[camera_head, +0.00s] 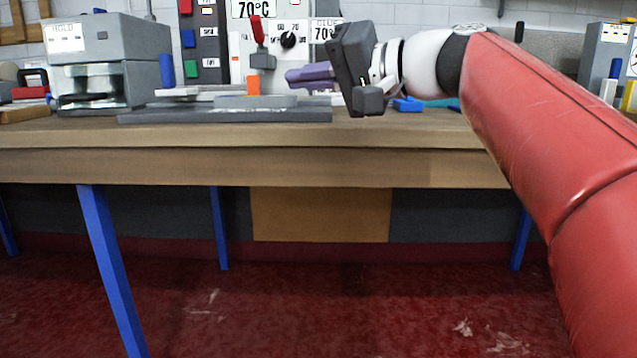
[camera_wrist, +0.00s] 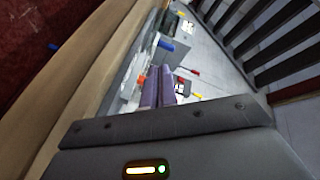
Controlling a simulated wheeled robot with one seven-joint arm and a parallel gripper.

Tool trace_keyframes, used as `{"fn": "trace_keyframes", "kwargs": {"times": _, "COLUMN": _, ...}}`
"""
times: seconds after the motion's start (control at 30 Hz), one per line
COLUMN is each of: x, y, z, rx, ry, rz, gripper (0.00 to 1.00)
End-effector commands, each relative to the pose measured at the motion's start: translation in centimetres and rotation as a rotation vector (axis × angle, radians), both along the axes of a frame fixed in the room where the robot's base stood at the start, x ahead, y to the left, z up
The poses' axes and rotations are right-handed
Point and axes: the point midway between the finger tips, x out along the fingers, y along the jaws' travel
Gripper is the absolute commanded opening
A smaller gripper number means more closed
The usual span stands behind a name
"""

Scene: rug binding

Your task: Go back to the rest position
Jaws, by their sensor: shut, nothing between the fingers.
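My gripper (camera_head: 311,76) is at the centre top of the head view, above the workbench and pointing left. Its purple fingers are together with nothing between them. The fingers also show in the wrist view (camera_wrist: 158,88), side by side. My red-sleeved arm reaches in from the right. The wooden workbench (camera_head: 230,165) runs across the head view below the gripper. An orange block (camera_head: 253,85) stands on a grey plate (camera_head: 225,116) to the left of the fingertips. In the head view my gripper hides part of the panel behind it.
A grey machine labelled HOLD (camera_head: 105,40) stands at the bench's left. A control panel (camera_head: 265,42) with a 70°C sign, a red lever (camera_head: 257,30) and a dial is behind the gripper. Blue pieces (camera_head: 408,104) lie below the wrist. Another grey machine (camera_head: 602,50) stands at far right.

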Motion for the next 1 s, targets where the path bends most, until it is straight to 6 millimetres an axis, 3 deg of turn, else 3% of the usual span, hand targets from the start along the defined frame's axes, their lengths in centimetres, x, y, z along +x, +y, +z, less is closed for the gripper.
{"fn": "trace_keyframes", "kwargs": {"times": 0.17, "x": -1.8, "y": -1.4, "z": -7.0, "rx": -0.178, "ry": 0.101, "rz": -0.104, "gripper": 0.0}}
{"fn": "trace_keyframes", "kwargs": {"times": 0.27, "x": -3.8, "y": -3.1, "z": -12.8, "rx": -0.325, "ry": 0.169, "rz": -0.179, "gripper": 0.0}}
{"fn": "trace_keyframes", "kwargs": {"times": 0.4, "x": -7.9, "y": -6.7, "z": -22.0, "rx": -0.569, "ry": 0.257, "rz": -0.278, "gripper": 0.0}}
{"fn": "trace_keyframes", "kwargs": {"times": 0.6, "x": -13.5, "y": -11.6, "z": -31.8, "rx": -0.855, "ry": 0.32, "rz": -0.354, "gripper": 0.0}}
{"fn": "trace_keyframes", "kwargs": {"times": 0.9, "x": -20.0, "y": -17.0, "z": -41.4, "rx": -1.167, "ry": 0.337, "rz": -0.382, "gripper": 0.0}}
{"fn": "trace_keyframes", "kwargs": {"times": 1.0, "x": -19.9, "y": -17.1, "z": -38.6, "rx": -1.174, "ry": 0.337, "rz": -0.384, "gripper": 0.0}}
